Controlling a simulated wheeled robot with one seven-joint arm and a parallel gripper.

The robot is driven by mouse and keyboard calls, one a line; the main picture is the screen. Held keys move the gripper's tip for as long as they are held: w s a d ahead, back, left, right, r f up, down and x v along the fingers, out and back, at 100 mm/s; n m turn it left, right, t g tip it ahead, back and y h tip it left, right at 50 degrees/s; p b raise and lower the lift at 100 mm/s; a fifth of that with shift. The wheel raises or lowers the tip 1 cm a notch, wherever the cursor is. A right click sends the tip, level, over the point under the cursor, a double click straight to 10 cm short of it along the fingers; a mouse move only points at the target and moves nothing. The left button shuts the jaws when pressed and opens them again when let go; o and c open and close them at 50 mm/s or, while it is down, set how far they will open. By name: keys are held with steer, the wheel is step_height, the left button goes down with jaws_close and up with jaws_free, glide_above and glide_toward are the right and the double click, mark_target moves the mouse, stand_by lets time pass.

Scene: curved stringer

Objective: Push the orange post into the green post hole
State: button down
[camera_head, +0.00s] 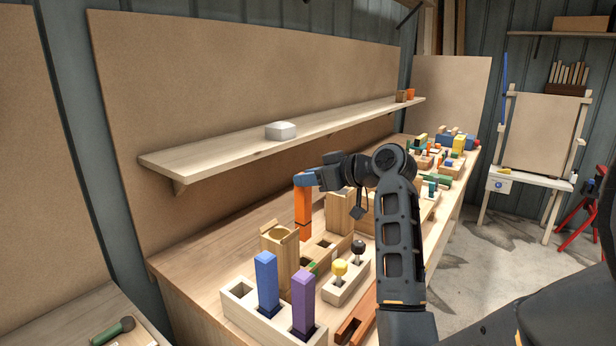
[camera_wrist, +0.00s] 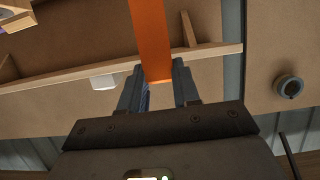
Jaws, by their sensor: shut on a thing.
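The orange post (camera_head: 303,205) is upright over the workbench, its top held between the fingers of my gripper (camera_head: 305,179). In the wrist view the orange post (camera_wrist: 151,40) runs up from between the two fingertips (camera_wrist: 158,80). Its lower end appears beside the wooden cup-like block, above a wooden block with square holes (camera_head: 322,246). I cannot tell whether the post's lower end touches anything. A small green patch (camera_head: 312,267) shows near these blocks; the green post hole itself cannot be clearly made out.
A blue post (camera_head: 266,282) and a purple post (camera_head: 303,300) stand in a wooden block in front. The cup-like block (camera_head: 279,255) is close at left. A shelf (camera_head: 240,146) runs along the back wall.

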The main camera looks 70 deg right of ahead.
mark_target(308, 215)
steer(key=shift+f+b, duration=1.85)
steer(key=shift+f, duration=1)
steer(key=shift+f+b, duration=1.2)
steer(key=shift+f, duration=0.9)
steer(key=c, duration=0.7)
jaws_free()
steer(key=shift+c, duration=0.2)
steer(key=shift+s, duration=0.1)
steer(key=v, duration=0.7)
steer(key=shift+s+r+b, duration=0.2)
steer(key=shift+s+b, duration=0.1)
steer(key=shift+b, duration=0.1)
